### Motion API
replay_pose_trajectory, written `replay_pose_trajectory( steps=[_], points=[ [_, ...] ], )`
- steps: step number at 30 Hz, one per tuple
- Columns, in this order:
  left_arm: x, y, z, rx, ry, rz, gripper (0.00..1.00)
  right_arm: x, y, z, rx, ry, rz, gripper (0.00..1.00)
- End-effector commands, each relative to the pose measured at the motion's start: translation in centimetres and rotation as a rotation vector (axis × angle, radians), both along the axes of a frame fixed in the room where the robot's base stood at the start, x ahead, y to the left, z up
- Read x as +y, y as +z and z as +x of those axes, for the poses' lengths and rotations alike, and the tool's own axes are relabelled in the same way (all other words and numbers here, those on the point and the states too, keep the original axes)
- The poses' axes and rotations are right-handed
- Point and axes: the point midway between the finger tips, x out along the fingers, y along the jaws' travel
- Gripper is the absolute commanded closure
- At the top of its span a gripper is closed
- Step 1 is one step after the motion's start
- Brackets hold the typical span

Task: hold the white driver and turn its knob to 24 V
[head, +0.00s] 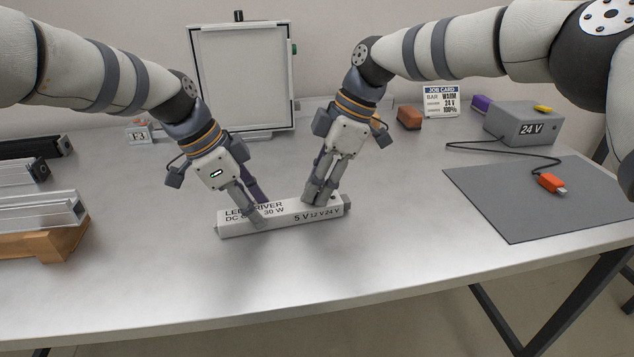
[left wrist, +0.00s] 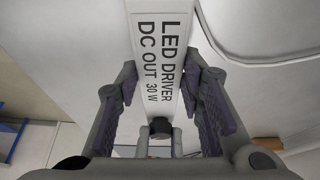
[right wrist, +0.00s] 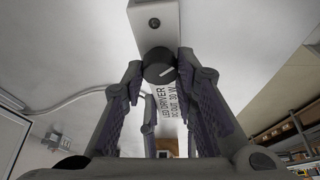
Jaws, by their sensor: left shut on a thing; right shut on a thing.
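The white driver (head: 285,219) lies on the table, a long bar printed "LED DRIVER", "5 V", "12 V" and "24 V". It also shows in the left wrist view (left wrist: 163,60). My left gripper (head: 258,213) points down at the driver's left part and is shut on its body. My right gripper (head: 319,201) is over the right part, shut on the knob. The dark round knob (right wrist: 158,67) sits between its pads in the right wrist view, with a white pointer line slanting across it. In the head view the knob is hidden by the fingers; which voltage it points at cannot be told.
A job card (head: 440,102) and a framed panel (head: 241,75) stand behind. Profiles on a wooden block (head: 50,245) are left. The front is clear.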

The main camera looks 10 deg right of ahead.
Motion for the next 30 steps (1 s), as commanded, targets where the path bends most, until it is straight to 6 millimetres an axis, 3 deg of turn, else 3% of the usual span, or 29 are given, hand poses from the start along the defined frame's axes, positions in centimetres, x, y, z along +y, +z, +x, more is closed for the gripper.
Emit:
replay_pose_trajectory(
  steps=[9,26,27,30],
  points=[
    [0.0,-0.08,-0.05,0.002,-0.002,0.001,1.0,0.01,-0.01,0.09,-0.001,0.12,0.0,1.0],
    [0.01,-0.08,-0.05,0.002,-0.001,0.001,1.0,0.03,-0.01,0.07,-0.001,0.149,0.001,1.0],
    [0.0,-0.08,-0.05,0.002,-0.001,0.001,1.0,0.04,-0.02,0.07,-0.001,0.149,0.001,0.71],
    [0.01,-0.08,-0.05,0.002,-0.001,0.001,1.0,0.04,-0.02,0.07,-0.001,0.149,0.001,0.53]
  ],
)
